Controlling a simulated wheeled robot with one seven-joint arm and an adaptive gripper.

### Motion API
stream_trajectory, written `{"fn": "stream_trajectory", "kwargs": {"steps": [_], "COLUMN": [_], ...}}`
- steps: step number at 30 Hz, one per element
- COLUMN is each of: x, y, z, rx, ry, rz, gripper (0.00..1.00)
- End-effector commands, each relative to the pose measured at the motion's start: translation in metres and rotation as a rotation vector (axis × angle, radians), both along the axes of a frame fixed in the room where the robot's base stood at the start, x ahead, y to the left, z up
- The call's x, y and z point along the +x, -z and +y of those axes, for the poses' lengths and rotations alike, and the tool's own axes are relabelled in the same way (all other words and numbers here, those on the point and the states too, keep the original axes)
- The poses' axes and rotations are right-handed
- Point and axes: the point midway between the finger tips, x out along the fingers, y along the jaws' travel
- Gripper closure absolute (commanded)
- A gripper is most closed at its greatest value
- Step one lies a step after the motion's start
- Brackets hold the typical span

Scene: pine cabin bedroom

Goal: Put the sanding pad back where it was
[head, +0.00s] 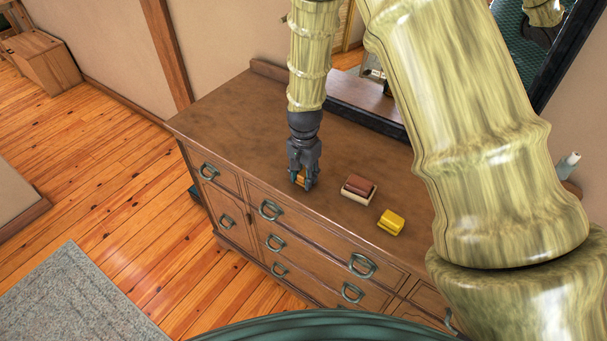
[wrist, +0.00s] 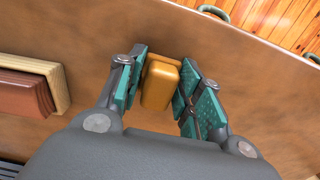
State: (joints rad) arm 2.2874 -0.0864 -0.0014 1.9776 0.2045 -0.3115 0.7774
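My gripper (head: 303,182) points down over the dresser top, with its fingers on either side of a small orange-yellow block (wrist: 160,83). In the wrist view the block lies between the teal finger pads, close to both. I cannot tell whether the pads press on it or whether it is lifted. A red-brown block on a pale wooden base (head: 350,196) sits to the right of my gripper in the head view, and at the left in the wrist view (wrist: 58,88). A yellow block (head: 391,222) lies farther right. I cannot tell which is the sanding pad.
The wooden dresser top (head: 240,110) is clear to the left of my gripper. Its front edge with drawer handles is close by. A dark-framed mirror (head: 568,60) stands at the back right, and a small pale bottle (head: 567,165) is at the far right.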

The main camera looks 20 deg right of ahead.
Motion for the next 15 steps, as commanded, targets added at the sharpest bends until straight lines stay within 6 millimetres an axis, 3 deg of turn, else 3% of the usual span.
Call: {"fn": "stream_trajectory", "kwargs": {"steps": [1, 3, 15], "x": [0.0001, 0.0000, 0.0004], "y": [-0.0003, -0.0003, -0.0045], "z": [-0.0001, 0.0000, 0.0000], "rx": [0.000, 0.000, 0.000], "ry": [0.000, 0.000, 0.000], "rz": [0.000, 0.000, -0.001], "gripper": [0.54, 0.43, 0.43]}}
